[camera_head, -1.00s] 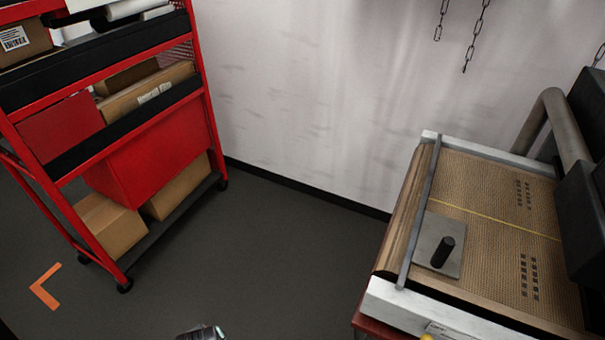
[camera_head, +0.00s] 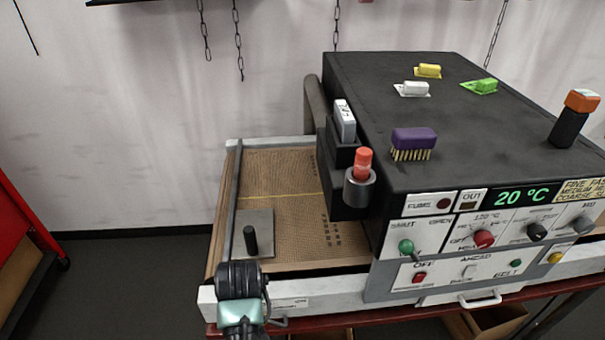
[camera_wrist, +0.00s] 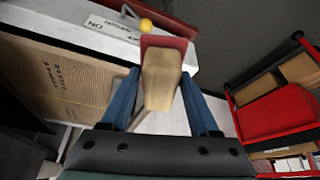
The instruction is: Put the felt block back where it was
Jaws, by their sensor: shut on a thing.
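In the wrist view, my gripper (camera_wrist: 160,82) is shut on the felt block (camera_wrist: 164,76), a pale wooden block with a red felt face at its far end. The two blue fingers press on its sides. In the head view, my arm's end (camera_head: 240,290) is low at the front left corner of the conveyor machine. The block and the fingers are hidden there.
A handled metal plate (camera_head: 262,220) lies on the brown belt (camera_head: 280,180).

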